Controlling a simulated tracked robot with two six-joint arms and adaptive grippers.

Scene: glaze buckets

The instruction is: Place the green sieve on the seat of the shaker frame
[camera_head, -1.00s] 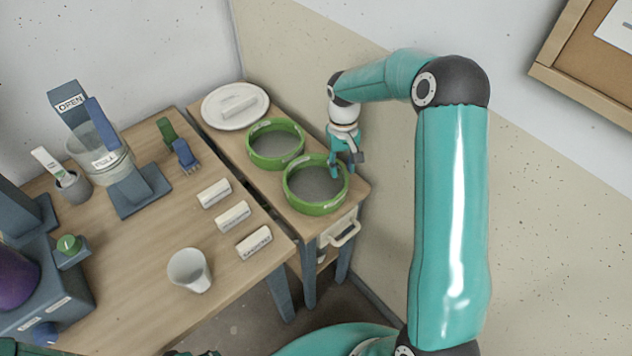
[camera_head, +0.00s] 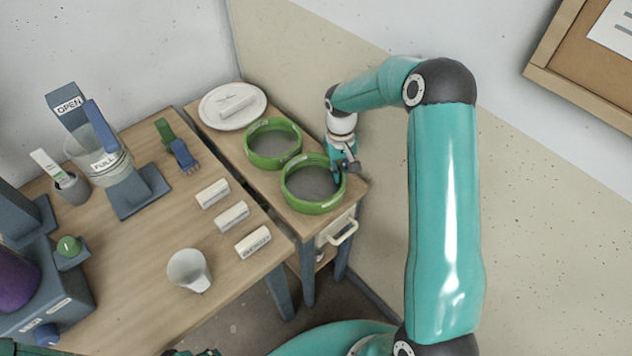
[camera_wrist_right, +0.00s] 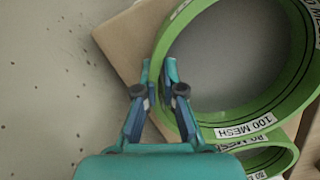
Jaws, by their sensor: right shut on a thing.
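Two green ring-shaped sieves with grey mesh stand on the narrow side table. The nearer sieve (camera_head: 314,208) reads "100 MESH" in the right wrist view (camera_wrist_right: 270,108). The farther sieve (camera_head: 273,164) is partly covered by the nearer one in the right wrist view (camera_wrist_right: 283,158). My right gripper (camera_head: 341,170) is shut on the wall of the nearer sieve at its right side, and its fingers straddle the rim in the right wrist view (camera_wrist_right: 165,88). Only dark scraps of my left arm show at the bottom edge. I cannot tell which blue-grey stand is the shaker frame.
A white lid (camera_head: 216,118) lies at the back of the side table (camera_head: 243,160). The main table holds a blue-grey stand (camera_head: 140,192) with a clear "FULL" container (camera_head: 100,145), labelled blocks (camera_head: 232,216), a white cup (camera_head: 189,270) and brushes (camera_head: 182,153). A wall stands close on the right.

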